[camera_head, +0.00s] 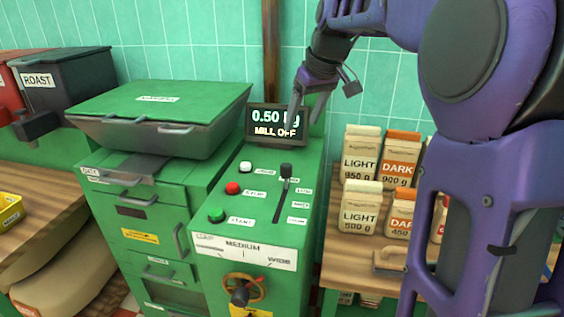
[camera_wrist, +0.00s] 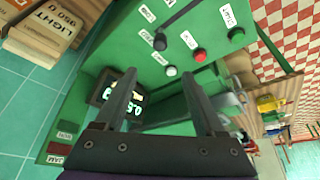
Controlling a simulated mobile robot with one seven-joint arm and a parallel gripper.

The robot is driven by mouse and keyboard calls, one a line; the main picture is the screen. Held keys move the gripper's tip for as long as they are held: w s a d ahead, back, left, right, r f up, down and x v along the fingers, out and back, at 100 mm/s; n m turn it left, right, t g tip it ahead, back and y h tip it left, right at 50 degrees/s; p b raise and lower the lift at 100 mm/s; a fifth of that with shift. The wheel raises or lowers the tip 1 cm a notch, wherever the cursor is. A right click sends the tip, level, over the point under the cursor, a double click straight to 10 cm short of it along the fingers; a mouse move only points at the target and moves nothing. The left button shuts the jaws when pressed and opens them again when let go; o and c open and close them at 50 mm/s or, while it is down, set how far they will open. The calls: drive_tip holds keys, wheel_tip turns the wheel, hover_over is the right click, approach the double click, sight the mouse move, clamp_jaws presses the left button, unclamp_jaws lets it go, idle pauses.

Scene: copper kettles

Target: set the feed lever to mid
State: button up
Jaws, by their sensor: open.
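The feed lever (camera_head: 286,171) is a black knob on a short stem in a straight slot on the green machine's top panel. It stands at the far end of the slot, by the topmost of several small labels that I cannot read clearly. In the wrist view the lever knob (camera_wrist: 160,42) shows beyond my fingertips. My gripper (camera_head: 308,108) is open and empty, above the far end of the panel in front of the display. In the wrist view its two fingers (camera_wrist: 160,82) are spread apart, and neither touches the lever.
A display (camera_head: 276,124) reads "0.50 kg" and "MILL OFF". White, red (camera_head: 233,188) and green (camera_head: 216,215) buttons sit left of the slot. A wheel (camera_head: 243,288) is on the front. Coffee bags (camera_head: 361,207) stand on the right counter. A hopper lid (camera_head: 160,100) is left.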

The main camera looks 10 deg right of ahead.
sight(287, 165)
drive_tip(key=b+x, duration=0.2)
drive_tip(key=x, duration=1.5)
drive_tip(key=shift+f, duration=0.2)
clamp_jaws()
idle(0.8)
